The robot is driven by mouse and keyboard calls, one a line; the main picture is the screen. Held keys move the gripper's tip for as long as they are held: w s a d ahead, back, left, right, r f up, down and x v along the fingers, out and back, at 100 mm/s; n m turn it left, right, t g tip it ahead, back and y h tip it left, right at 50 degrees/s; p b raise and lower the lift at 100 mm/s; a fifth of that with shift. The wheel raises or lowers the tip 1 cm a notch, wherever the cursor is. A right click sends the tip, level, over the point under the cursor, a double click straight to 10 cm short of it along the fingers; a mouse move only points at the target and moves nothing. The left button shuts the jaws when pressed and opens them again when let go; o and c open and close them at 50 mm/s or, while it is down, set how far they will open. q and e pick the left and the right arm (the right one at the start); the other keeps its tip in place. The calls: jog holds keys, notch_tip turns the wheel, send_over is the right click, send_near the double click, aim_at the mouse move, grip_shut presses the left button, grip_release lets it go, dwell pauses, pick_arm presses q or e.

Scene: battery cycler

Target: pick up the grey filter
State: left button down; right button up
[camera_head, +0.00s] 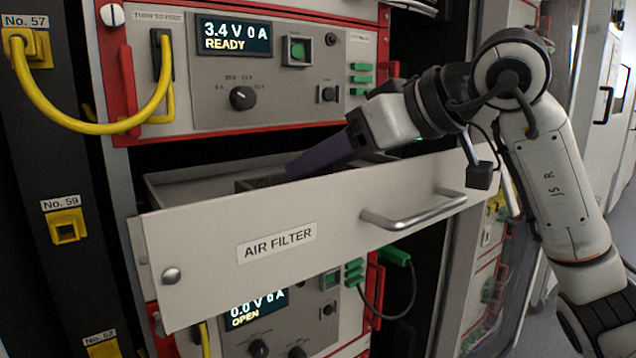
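The drawer (330,232) labelled AIR FILTER is pulled out of the rack, with its front panel and bar handle facing me. Inside it, a dark grey-brown edge (262,182), which looks like the filter, shows just above the front panel. Most of it is hidden by the panel and my gripper. My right gripper (298,170) reaches in from the right over the drawer. Its dark purple fingers point left and down at the filter's edge. Whether they touch or grip it cannot be told. My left gripper is not in view.
Above the drawer is a red-framed cycler unit (280,85) reading 3.4 V 0 A READY, with a yellow cable (95,128) looping at its left. Below is another unit (258,308) reading 0.0 V 0 A OPEN. The gap above the drawer is narrow.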

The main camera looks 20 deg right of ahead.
jog(key=shift+c, duration=0.2)
jog(key=c, duration=1.1)
jog(key=shift+r, duration=0.15)
